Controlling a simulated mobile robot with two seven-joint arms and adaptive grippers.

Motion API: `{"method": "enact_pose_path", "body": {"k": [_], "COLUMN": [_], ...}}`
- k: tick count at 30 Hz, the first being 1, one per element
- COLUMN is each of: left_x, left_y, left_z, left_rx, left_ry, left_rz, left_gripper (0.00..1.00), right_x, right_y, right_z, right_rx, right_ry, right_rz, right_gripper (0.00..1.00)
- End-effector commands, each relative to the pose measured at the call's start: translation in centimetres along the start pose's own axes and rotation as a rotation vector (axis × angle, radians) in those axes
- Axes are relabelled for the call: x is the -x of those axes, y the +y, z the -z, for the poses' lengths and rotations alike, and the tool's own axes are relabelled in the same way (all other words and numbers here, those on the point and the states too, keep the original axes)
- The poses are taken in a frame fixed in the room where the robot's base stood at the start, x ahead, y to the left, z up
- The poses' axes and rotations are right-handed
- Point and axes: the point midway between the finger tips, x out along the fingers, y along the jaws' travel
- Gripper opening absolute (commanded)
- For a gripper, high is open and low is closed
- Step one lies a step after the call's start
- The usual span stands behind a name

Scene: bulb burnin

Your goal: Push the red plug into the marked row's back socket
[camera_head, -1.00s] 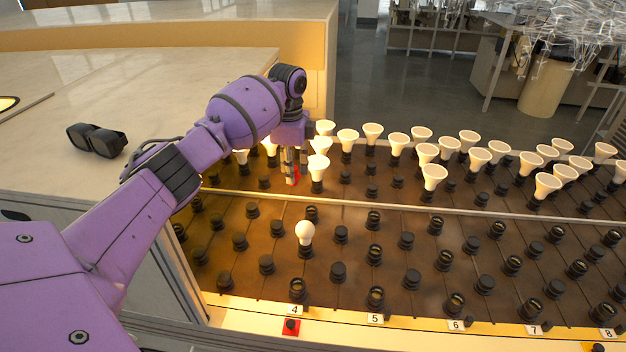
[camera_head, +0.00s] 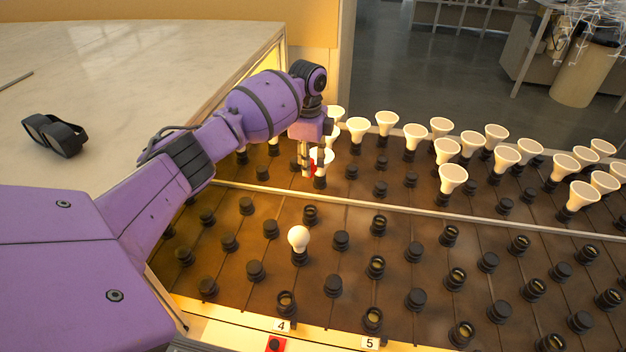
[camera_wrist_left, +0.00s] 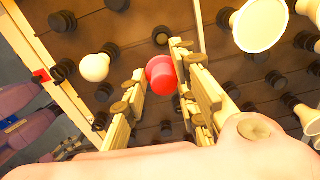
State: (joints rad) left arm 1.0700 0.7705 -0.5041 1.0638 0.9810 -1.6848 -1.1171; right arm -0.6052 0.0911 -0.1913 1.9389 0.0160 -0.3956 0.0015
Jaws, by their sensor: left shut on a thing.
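My left gripper (camera_head: 312,172) is shut on the red plug (camera_wrist_left: 161,75). In the left wrist view the plug's round red end shows between the two fingers. In the head view only a sliver of red (camera_head: 312,166) shows between the fingers, above the board behind the long rail. A small red marker (camera_head: 276,344) sits at the front edge by label 4 (camera_head: 281,326). Near that label are an open socket (camera_head: 286,303), a round white bulb (camera_head: 299,239) in a socket, and another open socket (camera_head: 310,215) behind it. The fingers partly hide what lies under the plug. My right gripper is not in view.
Several flared white bulbs (camera_head: 453,177) stand in sockets behind the rail (camera_head: 400,208), some close beside my gripper. Black caps and open sockets fill the front part. A pale counter (camera_head: 120,70) with a black object (camera_head: 55,135) lies at left.

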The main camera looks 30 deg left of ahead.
Motion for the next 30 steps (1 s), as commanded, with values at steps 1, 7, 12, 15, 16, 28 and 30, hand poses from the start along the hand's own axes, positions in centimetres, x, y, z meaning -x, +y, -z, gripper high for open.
{"method": "enact_pose_path", "body": {"k": [1, 7, 12, 15, 16, 28, 30], "left_x": [-2.2, -6.4, -7.9, -8.2, -8.3, -12.2, -12.4], "left_y": [0.2, 0.2, 0.1, 0.0, 0.0, 0.1, 0.0], "left_z": [-0.1, -0.1, -0.1, -0.1, -0.1, 0.0, 0.0], "left_rx": [0.0, -0.001, 0.0, 0.0, 0.0, 0.0, 0.0], "left_ry": [-0.002, -0.002, -0.001, 0.0, 0.0, 0.0, 0.0], "left_rz": [-0.011, -0.009, -0.003, -0.001, -0.001, -0.002, 0.0], "left_gripper": [0.07, 0.07, 0.07, 0.07, 0.07, 0.07, 0.07], "right_x": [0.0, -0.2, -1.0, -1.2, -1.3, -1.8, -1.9], "right_y": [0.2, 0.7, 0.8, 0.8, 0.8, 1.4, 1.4], "right_z": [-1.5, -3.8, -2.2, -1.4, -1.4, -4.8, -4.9], "right_rx": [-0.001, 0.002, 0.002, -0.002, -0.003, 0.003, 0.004], "right_ry": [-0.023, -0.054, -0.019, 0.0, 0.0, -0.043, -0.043], "right_rz": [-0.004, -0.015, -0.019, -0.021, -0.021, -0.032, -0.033], "right_gripper": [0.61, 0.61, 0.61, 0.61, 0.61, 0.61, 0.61]}}
